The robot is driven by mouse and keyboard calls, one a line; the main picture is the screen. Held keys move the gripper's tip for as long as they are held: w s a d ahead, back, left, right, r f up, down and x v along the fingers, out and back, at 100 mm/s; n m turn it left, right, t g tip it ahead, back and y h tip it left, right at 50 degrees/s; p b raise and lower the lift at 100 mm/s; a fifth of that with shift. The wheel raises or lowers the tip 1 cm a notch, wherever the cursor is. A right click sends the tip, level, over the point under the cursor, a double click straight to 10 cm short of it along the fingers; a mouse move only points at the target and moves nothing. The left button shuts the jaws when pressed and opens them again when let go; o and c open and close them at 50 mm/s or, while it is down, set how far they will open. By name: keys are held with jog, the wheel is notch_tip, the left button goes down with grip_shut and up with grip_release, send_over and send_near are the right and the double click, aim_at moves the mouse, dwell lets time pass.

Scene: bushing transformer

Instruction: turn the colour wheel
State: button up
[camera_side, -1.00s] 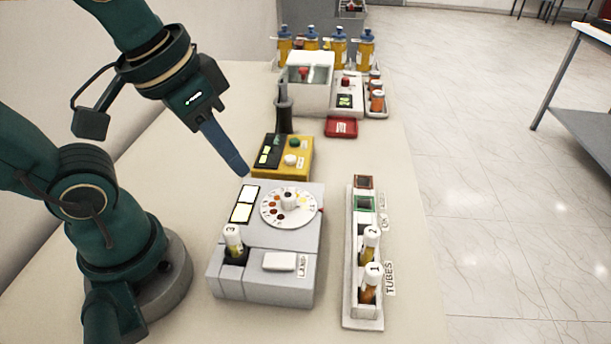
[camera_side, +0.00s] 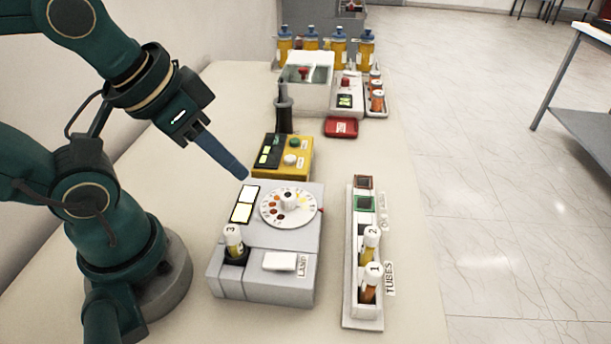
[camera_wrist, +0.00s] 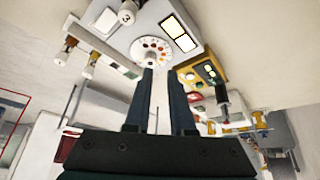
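In the wrist view the wheel (camera_wrist: 151,50) is just beyond my fingertips. My gripper (camera_side: 243,177) is above and to the left of the wheel in the side view, tilted down towards the box, and looks apart from it. In the wrist view my gripper (camera_wrist: 161,70) has a narrow gap between its fingers, with nothing held in it. The fingers hide a little of the wheel's near edge.
The box also bears two lit windows (camera_side: 244,204), a tube marked 3 (camera_side: 233,240) and a white lamp switch (camera_side: 280,261). A yellow device (camera_side: 284,157) stands behind. A rack (camera_side: 362,312) with two tubes is to the right. Bare table lies between box and rack.

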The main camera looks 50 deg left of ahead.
jog(key=o, duration=0.4)
jog(key=shift+w+r, duration=0.15)
jog(key=shift+r, duration=0.15)
jog(key=shift+o, duration=0.2)
jog(key=g, duration=0.5)
send_over(287, 195)
notch_tip(287, 195, down, 4)
jog(key=shift+w+r, duration=0.15)
jog(key=shift+r, duration=0.05)
jog(key=shift+f+g, duration=0.3)
jog(key=shift+f, duration=2.6)
grip_shut()
